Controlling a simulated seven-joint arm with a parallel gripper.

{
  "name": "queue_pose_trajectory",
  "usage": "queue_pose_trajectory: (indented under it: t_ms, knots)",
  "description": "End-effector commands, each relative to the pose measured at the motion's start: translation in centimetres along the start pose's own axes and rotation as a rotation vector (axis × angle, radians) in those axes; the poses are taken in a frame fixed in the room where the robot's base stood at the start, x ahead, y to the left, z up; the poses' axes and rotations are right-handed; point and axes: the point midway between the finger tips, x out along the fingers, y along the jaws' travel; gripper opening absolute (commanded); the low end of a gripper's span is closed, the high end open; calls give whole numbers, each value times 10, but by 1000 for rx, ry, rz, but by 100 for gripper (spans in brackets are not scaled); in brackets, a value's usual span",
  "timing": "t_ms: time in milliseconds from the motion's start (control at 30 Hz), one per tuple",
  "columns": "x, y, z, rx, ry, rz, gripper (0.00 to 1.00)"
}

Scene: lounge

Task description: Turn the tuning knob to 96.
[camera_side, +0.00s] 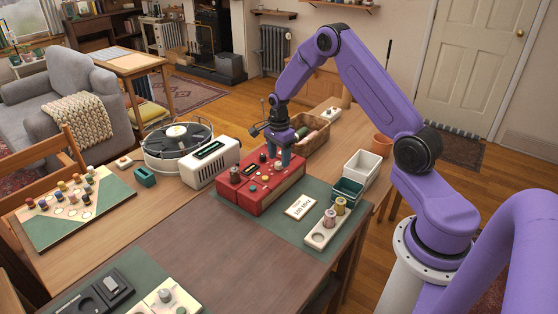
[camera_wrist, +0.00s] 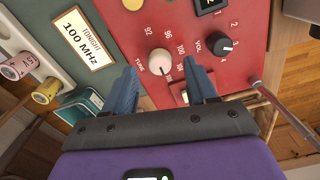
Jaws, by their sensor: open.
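The red radio (camera_side: 262,183) lies on a green mat on the table. In the wrist view its panel (camera_wrist: 125,30) carries the cream tuning knob (camera_wrist: 160,62), labelled TUNE, with 92, 96, 100 and higher marks beside it. A small dark mark shows at the knob's lower edge; I cannot tell surely which number it points to. My gripper (camera_wrist: 160,70) is open, its blue fingers on either side of the knob, with gaps visible.
A black VOL knob (camera_wrist: 222,44) sits close to my right finger. A card (camera_side: 299,206) reads "TONIGHT 100 MHz".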

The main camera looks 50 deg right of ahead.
Motion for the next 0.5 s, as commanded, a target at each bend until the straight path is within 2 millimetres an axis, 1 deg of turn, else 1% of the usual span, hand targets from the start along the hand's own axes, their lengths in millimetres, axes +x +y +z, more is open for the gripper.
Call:
queue_pose_trajectory:
  t_ms: [33,100,200,500]
  knots:
    - [6,0,0,0,0,1,57]
    - [12,0,0,0,0,2,57]
    - [17,0,0,0,0,0,57]
    - [20,0,0,0,0,-1,57]
